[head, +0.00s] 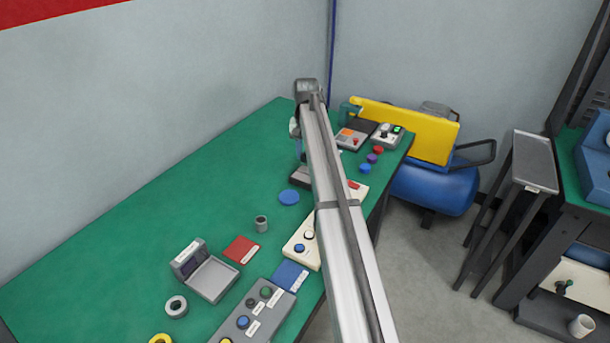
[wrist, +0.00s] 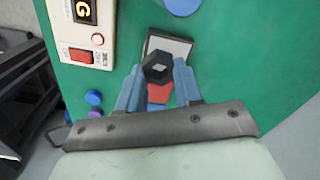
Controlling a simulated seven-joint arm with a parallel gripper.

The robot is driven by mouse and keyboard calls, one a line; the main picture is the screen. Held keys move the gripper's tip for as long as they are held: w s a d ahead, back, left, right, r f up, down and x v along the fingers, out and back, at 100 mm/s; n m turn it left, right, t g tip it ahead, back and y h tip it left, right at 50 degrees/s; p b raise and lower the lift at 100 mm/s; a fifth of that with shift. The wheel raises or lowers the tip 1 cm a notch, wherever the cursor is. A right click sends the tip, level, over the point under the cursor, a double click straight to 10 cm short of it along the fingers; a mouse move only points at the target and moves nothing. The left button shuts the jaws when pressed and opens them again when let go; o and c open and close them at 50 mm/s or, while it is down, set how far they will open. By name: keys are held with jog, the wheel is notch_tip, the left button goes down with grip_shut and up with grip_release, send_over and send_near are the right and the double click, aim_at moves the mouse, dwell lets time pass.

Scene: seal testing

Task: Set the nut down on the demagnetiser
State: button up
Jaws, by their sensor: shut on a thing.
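A dark hexagonal nut (wrist: 149,74) is held between the two blue fingertips of my gripper (wrist: 158,70) in the wrist view. A dark-framed block with a pale grey top (wrist: 176,46) and a red part shows behind the nut and looks like the demagnetiser. The nut overlaps its near part in the picture. I cannot tell whether the nut touches it. In the head view this dark block (head: 301,179) is partly hidden behind my arm, and the nut cannot be made out.
A blue disc (head: 289,197) lies beside the block on the green bench (head: 180,205). A cream box with a red switch (wrist: 86,35) stands to the left in the wrist view.

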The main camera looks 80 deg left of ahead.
jog(key=r, duration=0.1)
send_over(306, 173)
jog(key=shift+n, duration=0.6)
notch_tip(306, 173, down, 10)
jog(key=shift+f, duration=0.1)
jog(key=shift+f, duration=0.1)
jog(key=o, duration=1.1)
notch_tip(306, 173, up, 12)
jog(key=shift+r, duration=0.15)
